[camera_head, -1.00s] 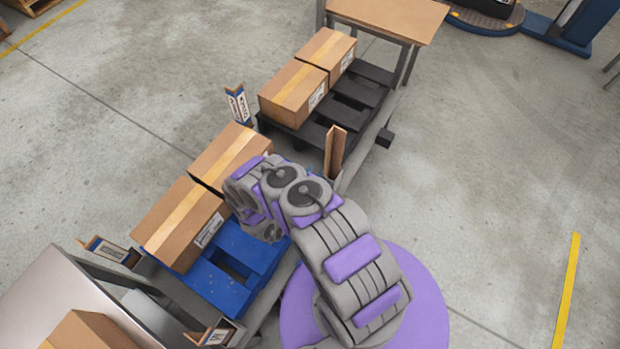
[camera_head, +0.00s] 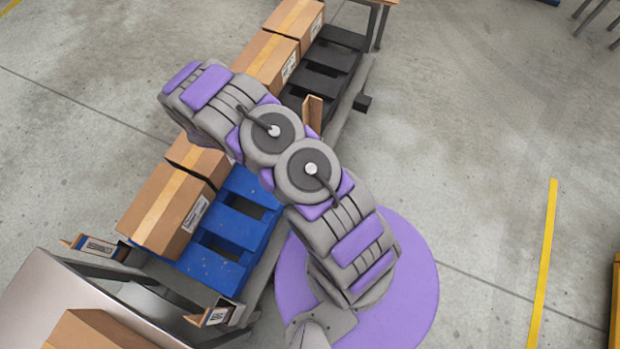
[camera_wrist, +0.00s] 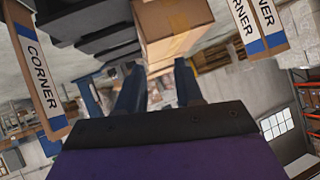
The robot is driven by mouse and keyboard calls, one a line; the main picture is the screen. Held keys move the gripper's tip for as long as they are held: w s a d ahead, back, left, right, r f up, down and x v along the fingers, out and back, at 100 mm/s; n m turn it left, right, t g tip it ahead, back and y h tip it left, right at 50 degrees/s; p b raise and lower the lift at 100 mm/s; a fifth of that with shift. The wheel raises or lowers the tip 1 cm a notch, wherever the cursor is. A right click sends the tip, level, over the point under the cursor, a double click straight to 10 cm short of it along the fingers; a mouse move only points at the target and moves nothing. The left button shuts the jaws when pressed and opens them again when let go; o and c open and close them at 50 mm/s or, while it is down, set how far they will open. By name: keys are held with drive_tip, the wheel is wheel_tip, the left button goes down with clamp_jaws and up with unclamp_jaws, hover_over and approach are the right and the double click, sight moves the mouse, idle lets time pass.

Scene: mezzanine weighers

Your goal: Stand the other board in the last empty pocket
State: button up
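In the wrist view, my gripper (camera_wrist: 157,72) has its two dark fingers apart, with nothing visible held between them. A brown corner board (camera_wrist: 38,80) with a white CORNER label and blue end bands stands out at the left. Another corner board (camera_wrist: 258,22) shows two labelled faces at the upper right. In the head view, one board (camera_head: 312,110) shows beside my arm near the black pallet (camera_head: 325,72). Two more boards show at the near end of the blue pallet (camera_head: 212,262), at its left (camera_head: 96,246) and right (camera_head: 212,317). My gripper is hidden behind my arm there. The pockets cannot be made out clearly.
Cartons sit on the blue pallet (camera_head: 168,212) and the black pallet (camera_head: 271,62); one carton (camera_wrist: 172,25) is beyond my fingers. A metal-topped bench (camera_head: 60,300) stands at lower left. Open concrete floor (camera_head: 460,140) lies at the right.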

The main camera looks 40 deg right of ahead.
drive_tip(key=a+r+n+y, duration=0.1)
drive_tip(key=a+r+y, duration=0.25)
drive_tip(key=r, duration=0.45)
drive_tip(key=s+a+r+n+g+y, duration=0.2)
drive_tip(key=s+a+r, duration=0.1)
drive_tip(key=s+r, duration=0.4)
drive_tip(key=s+a+r+n+g+y, duration=0.1)
drive_tip(key=s+a+r+n+y, duration=0.25)
drive_tip(key=r, duration=0.55)
drive_tip(key=s+d+r+n+g, duration=0.1)
drive_tip(key=s+r, duration=0.3)
drive_tip(key=s, duration=0.8)
drive_tip(key=s+d+r+n+g+h, duration=0.1)
drive_tip(key=s+d+r+n+g, duration=0.1)
drive_tip(key=s, duration=1.1)
drive_tip(key=s+d+r+n+g+h, duration=0.1)
drive_tip(key=s+r+g, duration=0.3)
drive_tip(key=s, duration=0.9)
wheel_tip(320, 180, up, 2)
drive_tip(key=shift+d+r, duration=0.15)
drive_tip(key=shift+d, duration=0.05)
drive_tip(key=shift+s+n, duration=0.1)
drive_tip(key=shift+n, duration=0.15)
